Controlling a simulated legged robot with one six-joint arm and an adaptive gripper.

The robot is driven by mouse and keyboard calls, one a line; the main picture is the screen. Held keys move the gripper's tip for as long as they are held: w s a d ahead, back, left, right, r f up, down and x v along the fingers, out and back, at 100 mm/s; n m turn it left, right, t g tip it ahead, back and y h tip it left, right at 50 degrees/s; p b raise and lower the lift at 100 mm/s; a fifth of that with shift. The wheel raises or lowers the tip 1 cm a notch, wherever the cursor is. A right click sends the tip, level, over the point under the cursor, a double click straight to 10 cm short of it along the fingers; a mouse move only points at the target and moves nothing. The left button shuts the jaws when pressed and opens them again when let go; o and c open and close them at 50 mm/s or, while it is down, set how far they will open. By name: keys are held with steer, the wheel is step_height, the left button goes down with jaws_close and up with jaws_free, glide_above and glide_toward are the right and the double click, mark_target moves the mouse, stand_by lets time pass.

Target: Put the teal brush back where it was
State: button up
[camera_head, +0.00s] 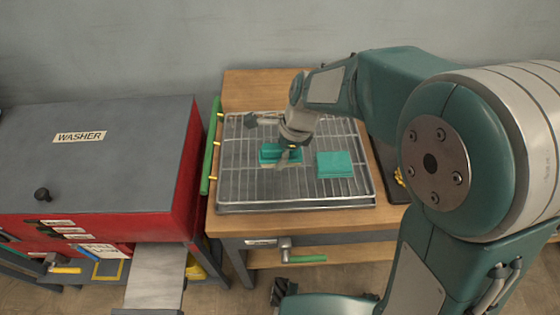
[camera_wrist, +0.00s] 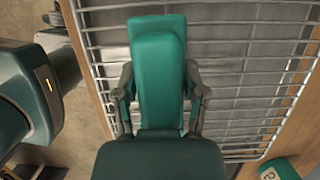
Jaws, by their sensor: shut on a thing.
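The teal brush (camera_head: 271,152) is in my gripper (camera_head: 287,156), over the left-middle part of a wire rack (camera_head: 240,190). In the wrist view the brush (camera_wrist: 160,60) lies lengthwise between the two fingers of my gripper (camera_wrist: 160,85), which press on its sides. I cannot tell whether the brush touches the rack wires. Its underside is hidden. A second teal block-like thing (camera_head: 334,164) lies on the rack to the right of my gripper, apart from it.
The rack sits on a wooden bench (camera_head: 250,85). A green bar (camera_head: 211,150) stands along its left edge. A red and grey washer (camera_head: 110,160) is to the left. A dark tray (camera_head: 382,150) is at the right, partly behind my arm. The rack's front strip is clear.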

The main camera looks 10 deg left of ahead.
steer(key=shift+f, duration=1.4)
steer(key=shift+f, duration=0.1)
steer(key=o, duration=1)
